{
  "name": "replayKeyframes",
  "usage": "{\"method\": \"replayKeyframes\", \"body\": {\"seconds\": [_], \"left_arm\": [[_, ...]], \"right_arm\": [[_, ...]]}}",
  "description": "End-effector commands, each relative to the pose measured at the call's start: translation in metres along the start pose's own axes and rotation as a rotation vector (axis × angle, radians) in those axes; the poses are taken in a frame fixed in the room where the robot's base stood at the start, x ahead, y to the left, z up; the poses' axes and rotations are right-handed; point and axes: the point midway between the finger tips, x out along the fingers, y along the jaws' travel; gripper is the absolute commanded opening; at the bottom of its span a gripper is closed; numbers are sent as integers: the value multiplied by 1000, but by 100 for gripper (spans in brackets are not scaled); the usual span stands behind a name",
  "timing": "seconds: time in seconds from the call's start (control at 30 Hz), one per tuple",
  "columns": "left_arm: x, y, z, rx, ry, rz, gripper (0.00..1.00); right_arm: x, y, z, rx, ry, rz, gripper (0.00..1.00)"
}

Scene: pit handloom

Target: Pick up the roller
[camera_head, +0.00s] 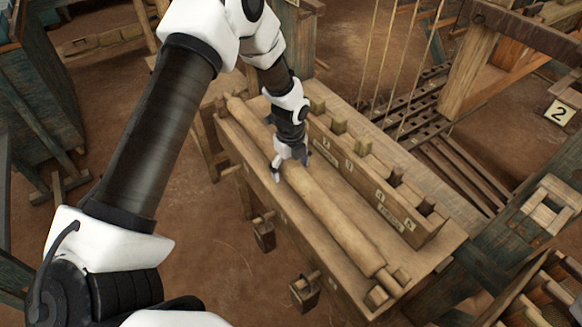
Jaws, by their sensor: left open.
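The roller (335,219) is a long pale wooden cylinder with narrower ends. It lies lengthwise on the wooden bench (440,262), running from the upper left to the lower right. My left gripper (280,172) is open, pointing down at the roller's upper middle part, with a white finger on its left side. The gripper and wrist hide part of the roller there. I cannot tell whether the fingers touch it. My right gripper is not in view.
A slotted wooden rack (378,187) with numbered labels stands along the bench's right side. Wooden blocks (304,291) hang at the bench's front left. The loom frame (475,70) with cords stands at upper right, and a green cabinet (40,100) at left. Bare floor lies at lower left.

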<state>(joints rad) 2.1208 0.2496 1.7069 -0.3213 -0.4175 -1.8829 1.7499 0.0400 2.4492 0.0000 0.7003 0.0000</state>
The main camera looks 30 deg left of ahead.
Motion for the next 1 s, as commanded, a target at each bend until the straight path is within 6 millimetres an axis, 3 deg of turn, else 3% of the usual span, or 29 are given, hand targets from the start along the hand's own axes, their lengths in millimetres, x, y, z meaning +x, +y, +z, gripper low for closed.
{"method": "replayKeyframes", "body": {"seconds": [0.1, 0.33, 0.67, 0.77, 1.0], "left_arm": [[-1, 0, 0, 0, 0, 0, 84], [0, 0, 0, -1, 1, 1, 2], [-4, 0, 0, -2, 0, -2, 0], [-16, -1, 0, -2, 0, -3, 0], [-68, -2, 0, -1, -2, -5, 0]], "right_arm": [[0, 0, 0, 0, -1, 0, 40], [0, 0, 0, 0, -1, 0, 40], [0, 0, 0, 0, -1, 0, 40], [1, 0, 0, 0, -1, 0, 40], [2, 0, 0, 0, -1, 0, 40]]}}
